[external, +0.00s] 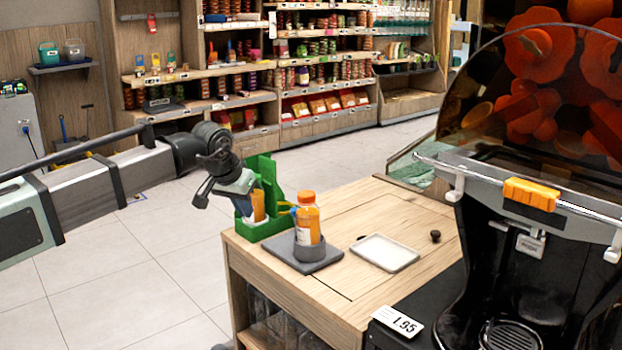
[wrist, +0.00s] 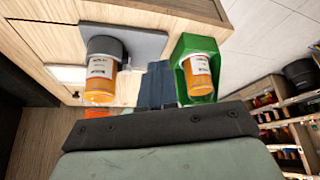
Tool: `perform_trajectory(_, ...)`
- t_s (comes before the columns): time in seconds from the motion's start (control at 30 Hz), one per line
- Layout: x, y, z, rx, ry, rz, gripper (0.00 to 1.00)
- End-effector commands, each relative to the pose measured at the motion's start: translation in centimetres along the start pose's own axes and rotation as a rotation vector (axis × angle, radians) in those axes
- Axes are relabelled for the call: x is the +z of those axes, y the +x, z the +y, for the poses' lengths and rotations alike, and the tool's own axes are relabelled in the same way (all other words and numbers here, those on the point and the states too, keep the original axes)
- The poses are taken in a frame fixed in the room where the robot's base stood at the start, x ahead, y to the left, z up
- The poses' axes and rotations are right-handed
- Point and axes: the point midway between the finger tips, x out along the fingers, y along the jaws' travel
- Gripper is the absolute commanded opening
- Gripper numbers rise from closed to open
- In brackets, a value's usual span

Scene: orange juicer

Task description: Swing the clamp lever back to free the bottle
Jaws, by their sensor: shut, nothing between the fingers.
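An orange juice bottle (external: 307,222) stands upright in a round grey holder (external: 309,250) on a grey plate; it also shows in the wrist view (wrist: 101,78). A second bottle (external: 258,206) is in the green stand (external: 262,229); it shows in the wrist view (wrist: 198,75) too. My gripper (wrist: 155,86) is shut and empty, its fingers between the two bottles in the wrist view.
A white tray (external: 384,252) and a small dark knob (external: 435,236) lie on the wooden counter (external: 350,210). The large juicer (external: 520,230) stands at the right with an orange handle (external: 531,194). Open floor lies left of the counter.

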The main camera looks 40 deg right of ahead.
Motion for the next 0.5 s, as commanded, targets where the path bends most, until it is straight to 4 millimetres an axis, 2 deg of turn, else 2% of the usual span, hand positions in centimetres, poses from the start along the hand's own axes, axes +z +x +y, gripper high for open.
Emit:
perform_trajectory(0.03, -2.2, -0.4, 0.3, -0.003, -0.055, 0.026, 0.0)
perform_trajectory(0.1, -3.4, -0.3, 0.4, -0.009, -0.133, 0.045, 0.0)
perform_trajectory(0.3, -5.3, 0.3, 0.3, -0.015, -0.373, 0.091, 0.0)
perform_trajectory(0.5, -5.9, 0.2, 0.1, -0.002, -0.612, 0.126, 0.0)
